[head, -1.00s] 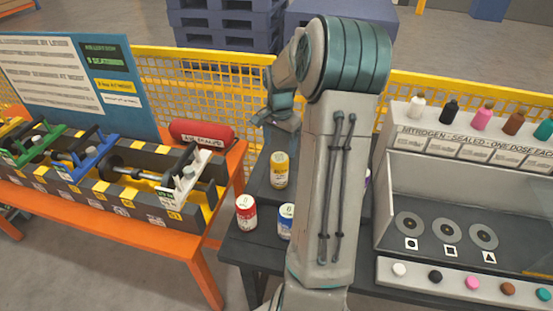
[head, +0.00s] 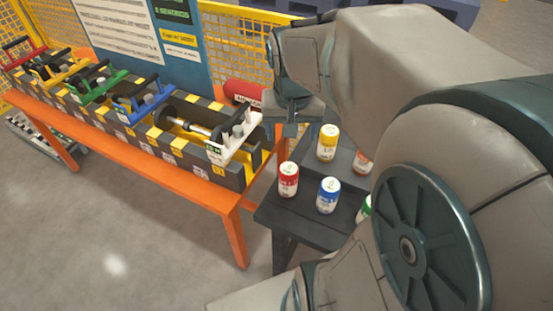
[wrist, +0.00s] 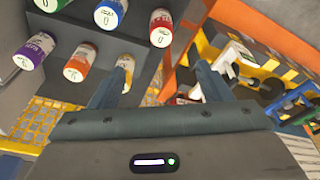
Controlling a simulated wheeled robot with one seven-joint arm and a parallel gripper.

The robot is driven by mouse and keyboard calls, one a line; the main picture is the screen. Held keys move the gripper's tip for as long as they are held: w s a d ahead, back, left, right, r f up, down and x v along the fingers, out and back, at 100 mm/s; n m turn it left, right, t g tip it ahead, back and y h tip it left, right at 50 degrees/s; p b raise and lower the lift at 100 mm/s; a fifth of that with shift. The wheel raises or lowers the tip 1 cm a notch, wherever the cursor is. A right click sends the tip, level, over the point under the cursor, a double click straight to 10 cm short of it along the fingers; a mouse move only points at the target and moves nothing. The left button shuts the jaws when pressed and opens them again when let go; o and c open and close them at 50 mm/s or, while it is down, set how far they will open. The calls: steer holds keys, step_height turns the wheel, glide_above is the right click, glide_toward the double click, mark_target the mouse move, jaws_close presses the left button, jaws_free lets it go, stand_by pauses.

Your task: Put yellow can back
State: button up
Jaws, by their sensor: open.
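The yellow can (head: 328,143) stands upright on the raised back step of the dark bench (head: 277,213) in the head view. In the wrist view the yellow can (wrist: 124,61) is partly hidden behind one finger. My gripper (head: 290,117) is open and empty, left of the yellow can and above the gap between the dark bench and the orange table. In the wrist view my gripper (wrist: 165,78) has its two fingers wide apart with no can between them.
A red can (head: 288,180) and a blue can (head: 328,195) stand at the front. An orange can (head: 362,163) is beside the yellow one, and a purple can (wrist: 35,51) shows in the wrist view. The orange table (head: 150,165) carries clamp-like fixtures. A red cylinder (head: 243,91) lies behind.

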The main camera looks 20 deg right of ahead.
steer(key=s+a+f+n+t+y, duration=0.1)
steer(key=s+a+n, duration=0.3)
steer(key=s+a, duration=0.2)
steer(key=shift+s+n, duration=0.3)
steer(key=shift+s, duration=0.6)
